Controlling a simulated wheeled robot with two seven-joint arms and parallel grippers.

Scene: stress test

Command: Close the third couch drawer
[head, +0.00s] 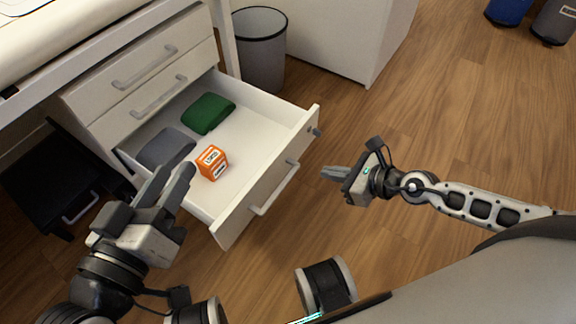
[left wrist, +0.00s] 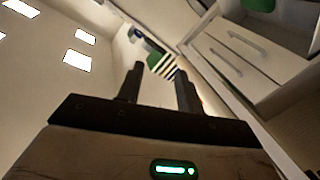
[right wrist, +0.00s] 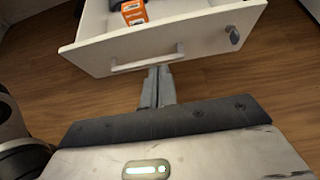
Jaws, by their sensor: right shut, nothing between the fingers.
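The third couch drawer (head: 286,163) is the lowest of the white stack and stands pulled far out. Its front, with a bar handle (head: 274,188), also shows in the right wrist view (right wrist: 210,32). My right gripper (head: 328,173) is shut and empty, to the right of the drawer front. In the right wrist view its fingertips (right wrist: 159,70) appear just below the handle; I cannot tell whether they touch it. My left gripper (head: 174,172) is open and empty, at the drawer's near left side. Its fingers stand apart in the left wrist view (left wrist: 160,82).
The drawer holds an orange box (head: 212,162), a green item (head: 208,113) and a grey item (head: 166,148). Two shut drawers (head: 145,60) are above. A grey bin (head: 260,55) stands behind, and a black box (head: 60,185) at the left.

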